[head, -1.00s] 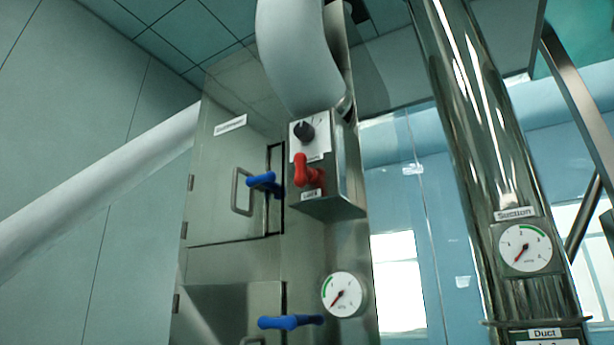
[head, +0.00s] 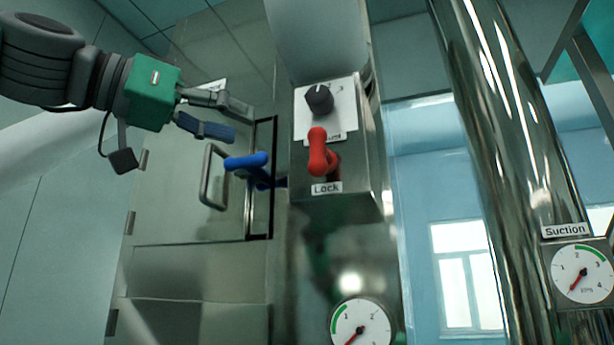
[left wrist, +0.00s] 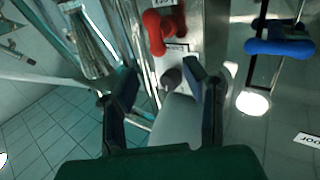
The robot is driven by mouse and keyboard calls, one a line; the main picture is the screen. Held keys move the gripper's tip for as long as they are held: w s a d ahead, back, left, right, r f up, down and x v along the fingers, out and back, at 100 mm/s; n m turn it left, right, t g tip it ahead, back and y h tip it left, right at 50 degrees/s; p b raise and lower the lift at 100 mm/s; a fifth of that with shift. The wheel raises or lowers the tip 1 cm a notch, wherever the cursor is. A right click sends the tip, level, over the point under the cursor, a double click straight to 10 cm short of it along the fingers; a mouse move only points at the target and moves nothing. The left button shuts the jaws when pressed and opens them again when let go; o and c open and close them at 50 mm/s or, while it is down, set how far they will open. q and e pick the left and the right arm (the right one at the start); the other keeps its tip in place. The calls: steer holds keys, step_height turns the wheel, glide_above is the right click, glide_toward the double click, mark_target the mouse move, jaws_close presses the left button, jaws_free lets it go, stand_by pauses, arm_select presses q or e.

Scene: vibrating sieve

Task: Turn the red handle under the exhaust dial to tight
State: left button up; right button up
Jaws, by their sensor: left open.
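The red handle (head: 318,155) sticks out of a steel box just below the black exhaust dial (head: 319,98) and above a label reading "Lock". Its grip points upward in the head view. My left gripper (head: 232,118) is open and empty, left of the handle at about the dial's height and apart from both. In the left wrist view, which is turned over, the red handle (left wrist: 160,32) lies beyond the open fingers (left wrist: 160,84). The dial knob (left wrist: 172,79) shows between them. My right gripper is not in view.
A blue handle (head: 248,162) and a metal door pull (head: 210,178) sit left of the red handle, below my left gripper. A gauge (head: 360,326) is below. A shiny suction pipe (head: 505,150) stands at the right. A thick pale duct (head: 318,40) rises above the dial.

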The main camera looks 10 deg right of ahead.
arm_select(q)
steer(key=a, duration=0.3)
steer(key=p, duration=0.1)
glide_toward(311, 145)
steer(key=x, duration=0.4)
steer(key=s+p+x, duration=0.1)
steer(key=x, duration=0.3)
steer(key=p+x, duration=0.1)
steer(key=x, duration=0.3)
steer(key=shift+d, duration=0.6)
steer(key=shift+w+d+r+p, duration=0.1)
steer(key=shift+w+p, duration=0.1)
steer(key=shift+p, duration=0.2)
steer(key=a, duration=0.6)
steer(key=shift+w, duration=0.15)
steer(key=d, duration=0.5)
steer(key=shift+d, duration=0.3)
jaws_close()
steer(key=shift+w+d+f, duration=0.1)
steer(key=shift+w+f, duration=0.15)
steer(key=shift+f, duration=0.05)
steer(key=shift+r, duration=0.1)
steer(key=shift+a+r, duration=0.1)
steer(key=shift+a, duration=0.2)
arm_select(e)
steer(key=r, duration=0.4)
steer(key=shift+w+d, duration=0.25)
